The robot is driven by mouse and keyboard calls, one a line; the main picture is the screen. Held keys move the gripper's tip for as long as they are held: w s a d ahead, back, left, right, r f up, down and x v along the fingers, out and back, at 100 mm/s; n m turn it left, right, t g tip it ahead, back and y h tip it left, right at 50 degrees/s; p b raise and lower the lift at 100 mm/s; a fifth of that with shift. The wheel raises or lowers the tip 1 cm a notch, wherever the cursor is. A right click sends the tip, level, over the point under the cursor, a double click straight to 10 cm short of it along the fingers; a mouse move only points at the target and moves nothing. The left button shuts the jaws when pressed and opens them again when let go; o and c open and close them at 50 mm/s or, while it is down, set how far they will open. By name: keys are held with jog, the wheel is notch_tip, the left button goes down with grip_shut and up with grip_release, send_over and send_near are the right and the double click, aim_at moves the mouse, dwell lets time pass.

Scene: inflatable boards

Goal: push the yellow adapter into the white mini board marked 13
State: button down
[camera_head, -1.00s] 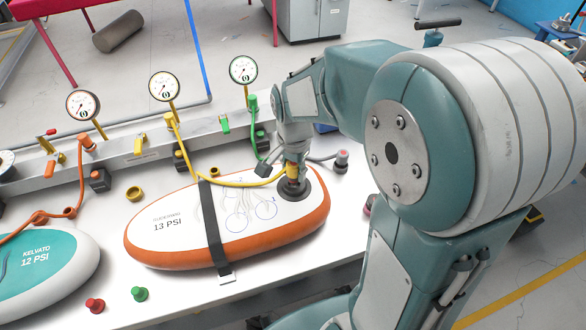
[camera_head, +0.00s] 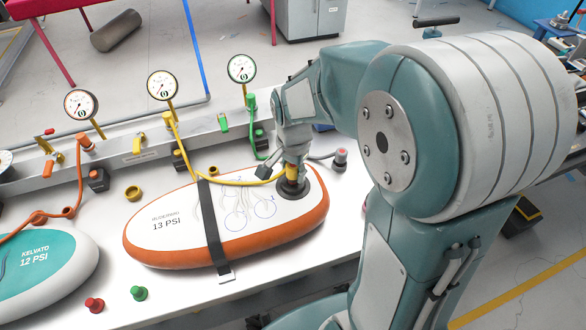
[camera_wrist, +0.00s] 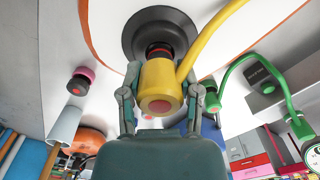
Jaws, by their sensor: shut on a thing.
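The white mini board (camera_head: 180,243) marked 13 PSI lies on the white table, with an orange side and a dark strap across it. Its dark round valve (camera_head: 306,189) is at the right end; in the wrist view it is a wide dark disc (camera_wrist: 134,42). The yellow adapter (camera_head: 291,172), on a yellow hose, stands over the valve. In the wrist view the adapter (camera_wrist: 158,82) meets a dark and red collar at the disc's middle; how deep it sits I cannot tell. My gripper (camera_wrist: 160,96) is shut on the adapter, one finger on each side.
A teal board (camera_head: 45,262) marked 12 PSI lies at left. Red (camera_head: 94,305) and green (camera_head: 139,293) plugs stand in front. Behind runs a grey rail (camera_head: 125,155) with gauges and orange, yellow and green hoses. A grey fitting (camera_head: 340,160) stands right of the valve.

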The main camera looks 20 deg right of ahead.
jog(key=shift+f, duration=0.65)
jog(key=shift+c, duration=1.1)
grip_release()
notch_tip(320, 180, up, 12)
jog(key=shift+f, duration=0.1)
jog(key=s+r+n+t, duration=0.3)
jog(key=s+n+t, duration=0.2)
jog(key=s+n, duration=0.5)
jog(key=shift+s+r+n+t, duration=0.3)
jog(key=shift+s+r+n, duration=0.1)
jog(key=shift+s, duration=1.7)
